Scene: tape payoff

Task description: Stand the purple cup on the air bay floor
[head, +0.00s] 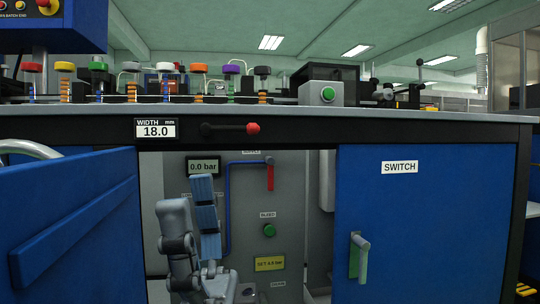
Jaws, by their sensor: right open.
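The air bay is the open cabinet in the middle, with a grey back panel (300,215). Its floor shows only at the bottom edge of the picture, partly hidden by my arm. My right gripper (205,205), with blue segmented fingers, points up in the left part of the opening. It is open, and I see nothing held in it. I see no purple cup in the bay. A purple round top (231,69) stands in the row on the bench; I cannot tell whether it is a cup. My left gripper is not in view.
A blue door (75,225) stands open at the left; the closed SWITCH door (430,220) bounds the right. On the bay's back panel are a 0.0 bar display (203,167), a red lever (270,177) and a green button (269,230). The bench edge (300,112) runs overhead.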

